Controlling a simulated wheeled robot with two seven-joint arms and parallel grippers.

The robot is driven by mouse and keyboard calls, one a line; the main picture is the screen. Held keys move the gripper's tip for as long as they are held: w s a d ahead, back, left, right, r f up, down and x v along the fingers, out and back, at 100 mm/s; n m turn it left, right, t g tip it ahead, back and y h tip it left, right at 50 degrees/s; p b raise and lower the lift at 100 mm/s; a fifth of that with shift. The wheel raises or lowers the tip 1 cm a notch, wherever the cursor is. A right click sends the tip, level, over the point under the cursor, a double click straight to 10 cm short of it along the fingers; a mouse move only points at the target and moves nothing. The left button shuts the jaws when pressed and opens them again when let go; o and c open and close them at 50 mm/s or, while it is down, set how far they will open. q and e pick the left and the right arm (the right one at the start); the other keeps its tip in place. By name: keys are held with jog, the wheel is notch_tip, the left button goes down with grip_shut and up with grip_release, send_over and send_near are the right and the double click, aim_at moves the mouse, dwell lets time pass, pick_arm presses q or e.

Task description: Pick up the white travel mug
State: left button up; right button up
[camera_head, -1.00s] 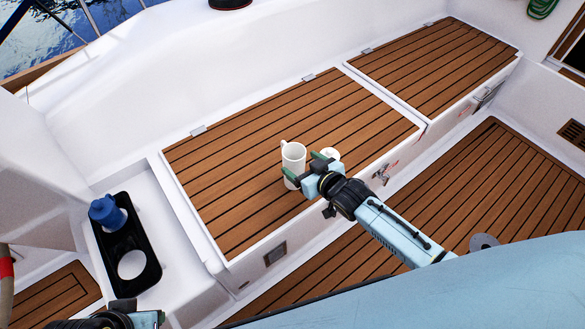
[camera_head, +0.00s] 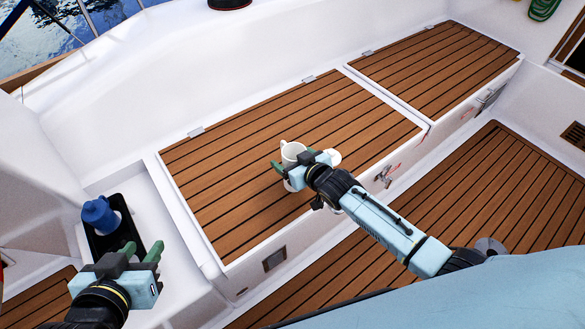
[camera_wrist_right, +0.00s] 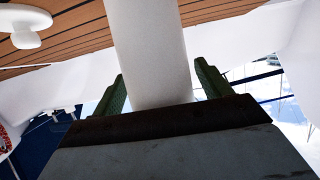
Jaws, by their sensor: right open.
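The white travel mug (camera_head: 293,150) stands upright on the near wooden bench lid. Its handle is at the upper left, and my right gripper hides its lower part. My right gripper (camera_head: 294,162) is open with its green fingers on either side of the mug. In the right wrist view the mug (camera_wrist_right: 150,50) rises between the two fingers of the right gripper (camera_wrist_right: 160,88); I cannot tell whether they touch it. My left gripper (camera_head: 142,248) is open and empty at the lower left, in front of the black holder.
A small white knob-like object (camera_head: 333,157) sits close right of the mug; it also shows in the right wrist view (camera_wrist_right: 25,27). A blue mug (camera_head: 100,214) stands in a black holder (camera_head: 127,231) at left. The slatted bench lid (camera_head: 225,180) is otherwise clear.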

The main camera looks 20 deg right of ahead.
jog(key=c, duration=1.1)
jog(key=shift+r, duration=0.1)
jog(key=shift+c, duration=0.4)
